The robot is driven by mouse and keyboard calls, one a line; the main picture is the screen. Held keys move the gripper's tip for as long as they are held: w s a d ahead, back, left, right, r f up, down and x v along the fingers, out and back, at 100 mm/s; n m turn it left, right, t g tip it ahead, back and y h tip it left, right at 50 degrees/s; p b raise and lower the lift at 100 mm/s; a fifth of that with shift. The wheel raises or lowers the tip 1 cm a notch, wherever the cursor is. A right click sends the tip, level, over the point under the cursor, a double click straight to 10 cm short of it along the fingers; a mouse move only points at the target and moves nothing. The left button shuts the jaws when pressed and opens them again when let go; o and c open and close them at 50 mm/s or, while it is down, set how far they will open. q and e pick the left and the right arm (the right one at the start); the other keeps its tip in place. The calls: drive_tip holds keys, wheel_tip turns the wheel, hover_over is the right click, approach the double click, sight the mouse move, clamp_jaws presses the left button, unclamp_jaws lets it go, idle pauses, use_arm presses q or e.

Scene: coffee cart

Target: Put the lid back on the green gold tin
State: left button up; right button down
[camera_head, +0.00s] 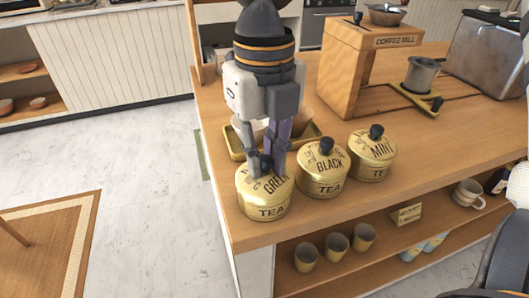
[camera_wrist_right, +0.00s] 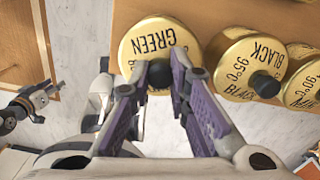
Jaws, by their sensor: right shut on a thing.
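The green gold tin (camera_head: 270,212) stands at the front left corner of the wooden counter. Its gold lid (camera_wrist_right: 146,38), marked GREEN, lies over the tin's top, and I see no clear gap between them. My right gripper (camera_head: 268,163) comes down from above and is shut on the lid's dark knob (camera_wrist_right: 159,76), with a finger on each side of it. The fingers hide part of the lid in the head view. A dark jointed part at the left of the right wrist view may be my left gripper (camera_wrist_right: 42,97); its fingers are unclear.
The black tin (camera_head: 323,172) and mint tin (camera_head: 372,157) stand close to the right, both lidded. A tray (camera_head: 236,146) with pale cups is behind the gripper. A wooden coffee mill (camera_head: 358,75) stands farther back. Small cups (camera_head: 336,246) sit on the lower shelf.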

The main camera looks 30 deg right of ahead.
drive_tip(key=c, duration=1)
unclamp_jaws()
drive_tip(key=shift+o, duration=0.2)
drive_tip(key=shift+r, duration=3.5)
clamp_jaws()
drive_tip(key=shift+f, duration=0.35)
